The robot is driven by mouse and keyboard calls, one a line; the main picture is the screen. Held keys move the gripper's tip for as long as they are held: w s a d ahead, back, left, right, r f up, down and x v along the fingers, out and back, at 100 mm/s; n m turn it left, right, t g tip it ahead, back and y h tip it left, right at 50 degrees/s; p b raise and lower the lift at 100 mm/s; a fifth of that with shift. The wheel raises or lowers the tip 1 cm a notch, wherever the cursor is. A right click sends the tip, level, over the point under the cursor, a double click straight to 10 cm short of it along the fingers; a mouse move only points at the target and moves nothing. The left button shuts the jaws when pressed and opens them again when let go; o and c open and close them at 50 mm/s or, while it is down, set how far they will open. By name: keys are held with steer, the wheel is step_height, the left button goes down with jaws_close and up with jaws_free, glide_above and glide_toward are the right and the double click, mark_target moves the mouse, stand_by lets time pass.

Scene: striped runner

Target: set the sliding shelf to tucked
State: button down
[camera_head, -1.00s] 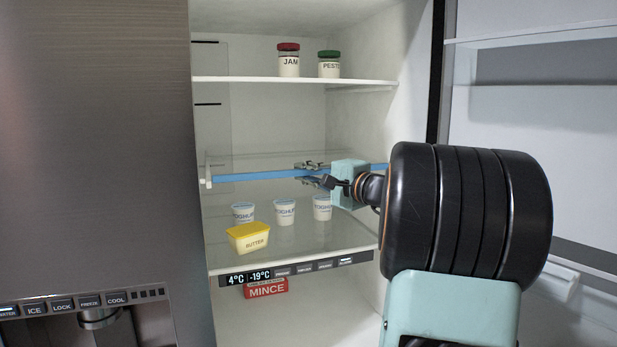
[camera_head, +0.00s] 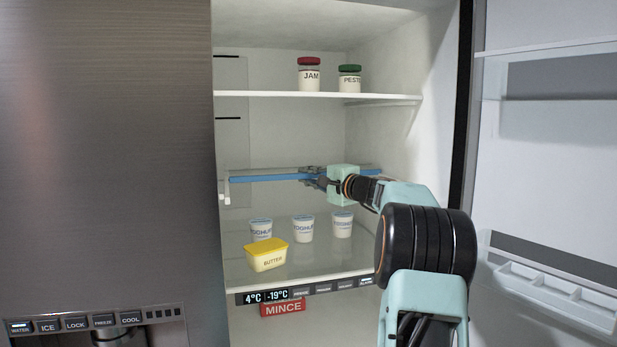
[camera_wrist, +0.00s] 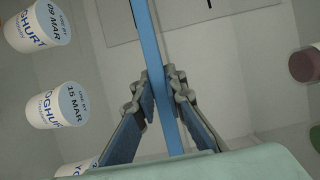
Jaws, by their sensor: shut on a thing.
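The sliding shelf is a glass shelf with a blue front edge (camera_head: 265,179), at mid-height inside the open fridge. In the head view its blue edge runs level across the compartment, between the jar shelf and the yoghurt shelf. My gripper (camera_head: 313,178) is shut on this blue edge right of its middle. In the wrist view the blue edge (camera_wrist: 158,60) passes between the two fingers (camera_wrist: 163,105), which close on it from both sides. The part of the edge just right of the fingers is partly hidden by my wrist.
Above, a fixed shelf (camera_head: 290,96) holds a jam jar (camera_head: 309,77) and a pesto jar (camera_head: 350,80). Below stand several yoghurt cups (camera_head: 303,230) and a butter tub (camera_head: 266,256). A mince pack (camera_head: 283,308) lies lower. The open door (camera_head: 545,150) stands at the right.

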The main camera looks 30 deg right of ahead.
steer(key=shift+r, duration=0.25)
steer(key=c, duration=2)
jaws_free()
steer(key=shift+w+d+f, duration=0.1)
steer(key=shift+w+f, duration=0.05)
steer(key=shift+w, duration=0.1)
steer(key=shift+o, duration=0.2)
steer(key=shift+s, duration=0.15)
steer(key=s+d, duration=0.1)
steer(key=s, duration=1)
steer(key=shift+s+d, duration=0.25)
steer(key=shift+s, duration=0.15)
